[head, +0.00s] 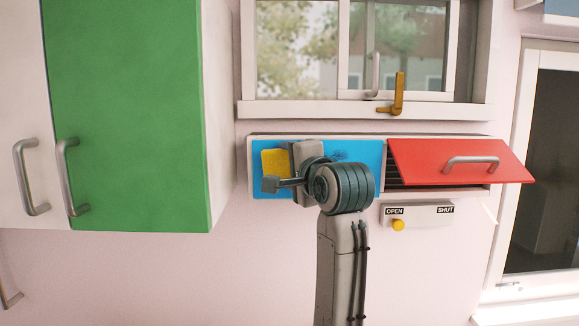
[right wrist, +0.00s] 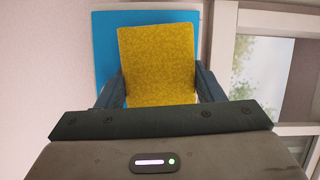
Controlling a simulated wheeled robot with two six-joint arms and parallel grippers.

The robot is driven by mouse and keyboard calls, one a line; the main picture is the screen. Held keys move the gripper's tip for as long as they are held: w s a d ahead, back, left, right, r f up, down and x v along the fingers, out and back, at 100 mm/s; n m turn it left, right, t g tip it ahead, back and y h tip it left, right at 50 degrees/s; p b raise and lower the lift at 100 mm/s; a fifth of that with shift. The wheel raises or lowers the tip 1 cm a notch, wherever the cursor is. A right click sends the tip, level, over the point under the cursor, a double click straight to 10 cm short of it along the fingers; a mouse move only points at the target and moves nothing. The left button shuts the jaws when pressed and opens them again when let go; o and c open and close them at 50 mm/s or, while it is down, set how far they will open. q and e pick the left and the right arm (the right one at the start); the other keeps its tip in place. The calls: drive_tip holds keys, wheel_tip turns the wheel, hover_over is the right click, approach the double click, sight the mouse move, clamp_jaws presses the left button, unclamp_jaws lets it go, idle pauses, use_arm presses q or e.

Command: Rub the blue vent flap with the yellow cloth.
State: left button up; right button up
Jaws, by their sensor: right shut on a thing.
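The blue vent flap (head: 368,155) is a flat blue panel on the wall below the window, on the left half of a pale vent frame. Dark smudges show on it just above my wrist. My right gripper (right wrist: 160,88) is shut on the yellow cloth (right wrist: 158,62). The cloth (head: 274,162) lies in front of the left part of the flap. In the right wrist view the blue flap (right wrist: 103,42) is behind the cloth; I cannot tell if they touch. My arm hides the middle of the flap. My left gripper is not in view.
A red flap (head: 430,162) with a grey handle is tilted out over slats to the right. Below it is a slider panel (head: 440,213) marked OPEN and SHUT, its yellow knob (head: 398,225) at OPEN. A green cabinet door (head: 130,110) stands at left. The window latch (head: 398,95) is above.

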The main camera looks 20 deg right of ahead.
drive_tip(key=shift+w+d, duration=0.2)
drive_tip(key=shift+w, duration=0.4)
drive_tip(key=shift+d, duration=0.1)
drive_tip(key=shift+s+d, duration=0.55)
drive_tip(key=shift+d, duration=1.3)
drive_tip(key=shift+s+d, duration=0.55)
drive_tip(key=shift+d, duration=1.3)
drive_tip(key=shift+s+d, duration=0.55)
drive_tip(key=shift+d, duration=1.3)
drive_tip(key=shift+w+a, duration=0.55)
drive_tip(key=shift+a, duration=1.4)
drive_tip(key=shift+w+a, duration=0.6)
drive_tip(key=shift+a, duration=1.3)
drive_tip(key=shift+w+a, duration=0.55)
drive_tip(key=shift+a, duration=1.4)
drive_tip(key=shift+s+d, duration=0.1)
